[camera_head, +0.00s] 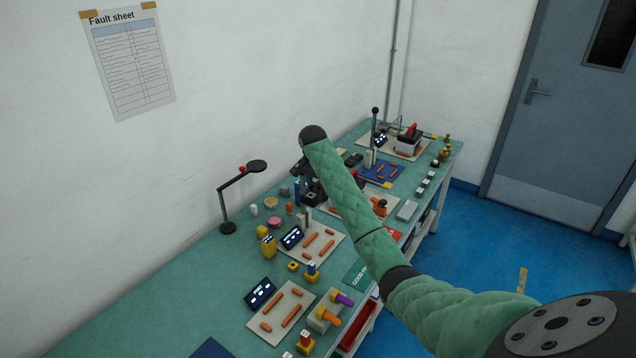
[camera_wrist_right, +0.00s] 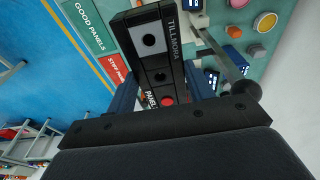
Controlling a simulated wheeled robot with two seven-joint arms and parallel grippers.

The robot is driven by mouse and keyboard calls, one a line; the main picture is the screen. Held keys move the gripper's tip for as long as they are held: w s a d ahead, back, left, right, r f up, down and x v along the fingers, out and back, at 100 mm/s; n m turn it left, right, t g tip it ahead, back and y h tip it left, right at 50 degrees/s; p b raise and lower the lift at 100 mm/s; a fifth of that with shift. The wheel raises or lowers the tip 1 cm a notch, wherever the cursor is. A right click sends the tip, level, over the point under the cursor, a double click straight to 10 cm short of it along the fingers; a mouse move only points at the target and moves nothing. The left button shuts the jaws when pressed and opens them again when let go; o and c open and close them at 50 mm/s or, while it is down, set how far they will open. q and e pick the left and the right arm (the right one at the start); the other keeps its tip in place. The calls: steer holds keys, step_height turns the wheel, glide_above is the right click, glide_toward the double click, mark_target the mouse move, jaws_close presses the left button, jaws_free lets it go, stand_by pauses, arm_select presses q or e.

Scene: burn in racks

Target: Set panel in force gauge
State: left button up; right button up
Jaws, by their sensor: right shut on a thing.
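My right gripper (camera_wrist_right: 162,92) is shut on a black panel (camera_wrist_right: 158,60) marked "TILLMORA" and "PANEL", with round sockets and a red button. The panel stands out beyond the fingers, above the bench. In the head view my right gripper (camera_head: 312,188) is over the middle of the bench, partly hidden by my own arm. A lever with a black ball knob (camera_wrist_right: 246,88) shows beside the panel in the wrist view. An upright lever stand (camera_head: 374,138) is farther back on the bench; I cannot tell which device is the force gauge. My left gripper is out of view.
The green bench (camera_head: 185,290) holds pale boards (camera_head: 262,318) with orange bars, small displays (camera_head: 260,293) and a black lamp (camera_head: 228,226). A green "GOOD PANELS" mat (camera_wrist_right: 88,28) lies by a red one (camera_wrist_right: 116,68). The bench's near left is mostly clear.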

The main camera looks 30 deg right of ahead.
steer(key=f, duration=0.3)
steer(key=shift+w+d, duration=0.2)
steer(key=shift+w, duration=0.05)
steer(key=shift+s+a+f, duration=0.15)
steer(key=shift+s+f, duration=0.05)
steer(key=shift+f, duration=0.5)
step_height(320, 180, down, 15)
steer(key=b, duration=0.4)
steer(key=shift+f+b, duration=0.1)
steer(key=shift+b, duration=0.2)
steer(key=shift+f+b, duration=1.2)
steer(key=shift+f, duration=1.2)
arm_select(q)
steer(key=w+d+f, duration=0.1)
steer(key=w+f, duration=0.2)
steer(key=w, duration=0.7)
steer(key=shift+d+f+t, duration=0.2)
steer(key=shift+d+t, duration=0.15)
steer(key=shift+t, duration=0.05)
arm_select(e)
steer(key=shift+f, duration=0.1)
